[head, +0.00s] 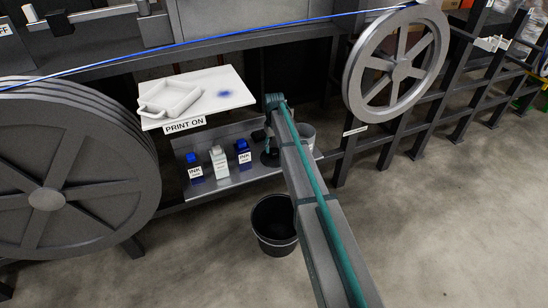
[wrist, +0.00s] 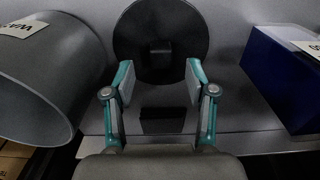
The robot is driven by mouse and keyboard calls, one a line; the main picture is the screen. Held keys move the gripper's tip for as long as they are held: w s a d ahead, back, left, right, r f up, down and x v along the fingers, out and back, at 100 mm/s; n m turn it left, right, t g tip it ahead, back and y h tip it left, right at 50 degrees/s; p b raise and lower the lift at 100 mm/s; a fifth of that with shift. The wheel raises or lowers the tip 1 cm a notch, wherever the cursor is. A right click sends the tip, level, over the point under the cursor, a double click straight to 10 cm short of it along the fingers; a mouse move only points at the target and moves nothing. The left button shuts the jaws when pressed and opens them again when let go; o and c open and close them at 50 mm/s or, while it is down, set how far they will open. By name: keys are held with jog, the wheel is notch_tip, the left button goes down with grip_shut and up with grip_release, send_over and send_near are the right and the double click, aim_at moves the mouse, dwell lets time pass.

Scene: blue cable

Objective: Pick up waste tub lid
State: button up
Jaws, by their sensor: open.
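The waste tub lid (wrist: 160,22) is a dark round disc with a square knob (wrist: 160,47) at its middle. In the wrist view it stands upright or tilted at the top centre, beyond my fingertips. My gripper (wrist: 159,84) is open, with one teal and grey finger on each side and nothing between them. The knob lies ahead of the gap, apart from the fingers as far as I can tell. In the head view my gripper (head: 268,140) is small and partly hidden behind my arm, over the right end of the shelf. The lid is hard to make out there.
Ink bottles (head: 194,167) stand on the metal shelf (head: 215,186). A black bucket (head: 274,226) is on the floor below.

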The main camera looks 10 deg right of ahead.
aim_at(274, 152)
jog(key=shift+a+f, duration=0.1)
jog(key=shift+f, duration=1.9)
jog(key=shift+s, duration=0.1)
grip_shut()
